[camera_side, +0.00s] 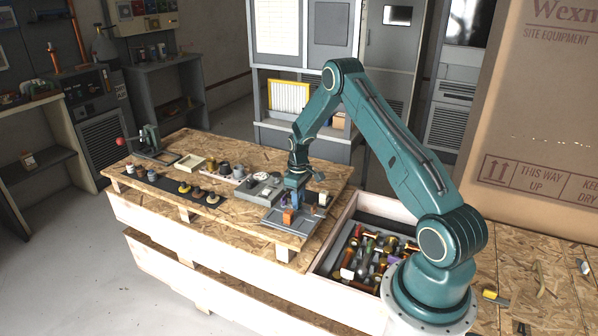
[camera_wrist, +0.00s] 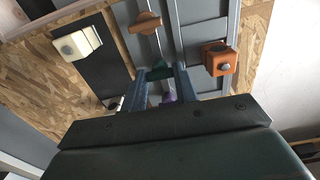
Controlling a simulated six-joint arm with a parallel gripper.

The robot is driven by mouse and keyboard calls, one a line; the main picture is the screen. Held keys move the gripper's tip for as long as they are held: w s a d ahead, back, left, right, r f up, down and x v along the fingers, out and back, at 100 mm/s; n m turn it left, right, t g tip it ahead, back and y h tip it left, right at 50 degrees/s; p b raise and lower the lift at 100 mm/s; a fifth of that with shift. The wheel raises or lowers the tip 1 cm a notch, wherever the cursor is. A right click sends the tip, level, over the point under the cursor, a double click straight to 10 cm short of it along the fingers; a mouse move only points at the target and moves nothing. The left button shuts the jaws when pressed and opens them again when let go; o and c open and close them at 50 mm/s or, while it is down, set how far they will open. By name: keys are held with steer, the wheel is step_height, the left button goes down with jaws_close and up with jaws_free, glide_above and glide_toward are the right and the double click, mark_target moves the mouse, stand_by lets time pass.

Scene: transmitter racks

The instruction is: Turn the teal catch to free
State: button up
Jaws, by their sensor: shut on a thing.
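The teal catch (camera_wrist: 158,72) sits on a grey panel (camera_wrist: 192,40) in the wrist view, in line with a narrow slot. My gripper (camera_wrist: 161,83) has its two blue fingers on either side of the catch and is shut on it. In the side view my gripper (camera_side: 294,197) reaches down to the panel near the bench's right end. The catch cannot be made out there. How far it is turned is hard to tell, as my fingers cover part of it.
An orange catch (camera_wrist: 147,22) lies farther along the slot. An orange block (camera_wrist: 219,58) with a knob stands close to the right finger. A purple piece (camera_wrist: 168,98) shows between the fingers. A cream block (camera_wrist: 78,43) is at left. A bin of loose parts (camera_side: 345,225) adjoins the bench.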

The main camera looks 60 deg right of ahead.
stand_by(0.3)
steer(key=o, duration=1)
steer(key=shift+r, duration=0.2)
step_height(320, 180, up, 14)
steer(key=shift+f, duration=0.25)
